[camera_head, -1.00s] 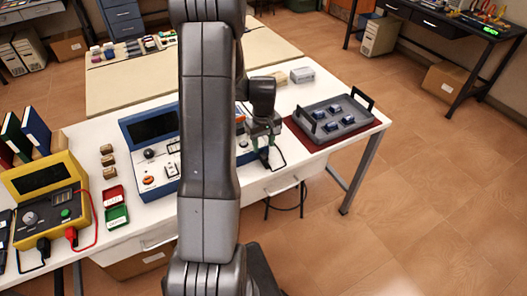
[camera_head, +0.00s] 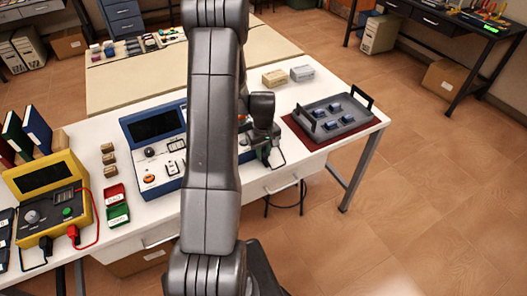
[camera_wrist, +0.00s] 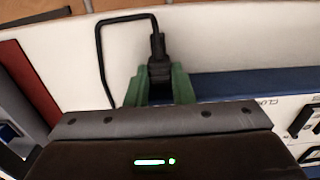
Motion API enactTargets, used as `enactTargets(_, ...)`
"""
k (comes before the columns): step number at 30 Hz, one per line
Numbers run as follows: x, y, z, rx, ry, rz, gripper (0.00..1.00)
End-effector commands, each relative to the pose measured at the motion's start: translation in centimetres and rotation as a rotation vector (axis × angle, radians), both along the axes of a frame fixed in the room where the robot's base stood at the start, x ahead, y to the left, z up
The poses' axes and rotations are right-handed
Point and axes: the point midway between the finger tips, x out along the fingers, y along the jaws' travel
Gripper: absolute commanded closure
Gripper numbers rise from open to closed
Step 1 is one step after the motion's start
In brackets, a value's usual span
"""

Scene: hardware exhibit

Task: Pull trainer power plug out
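The blue and white trainer (camera_head: 147,178) stands on the white bench, partly hidden behind my arm. Its blue edge also shows in the wrist view (camera_wrist: 245,84). My gripper (camera_head: 266,152) is at the trainer's right front, pointing down. In the wrist view its green fingers (camera_wrist: 160,82) lie against both sides of the black power plug (camera_wrist: 158,62). A black cable (camera_wrist: 101,60) runs from the plug in a loop to the left. My gripper hides the plug's inner end, so I cannot tell whether it is in its socket.
A grey tray (camera_head: 352,129) with several blue parts stands on a dark red mat (camera_head: 294,129) to the right. A yellow meter (camera_head: 30,183) is at the left. Small boxes (camera_head: 275,78) lie behind my gripper. The bench's front edge is close by.

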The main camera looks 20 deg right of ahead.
Motion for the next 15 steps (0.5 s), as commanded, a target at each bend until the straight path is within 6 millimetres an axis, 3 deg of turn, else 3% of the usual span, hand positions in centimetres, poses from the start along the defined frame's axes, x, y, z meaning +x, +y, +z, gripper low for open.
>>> enactTargets(6, -0.2, 0.0, -0.1, 0.0, 0.0, 0.0, 1.0)
enactTargets(15, -2.5, -0.2, 0.0, 0.0, 0.0, 0.0, 1.0)
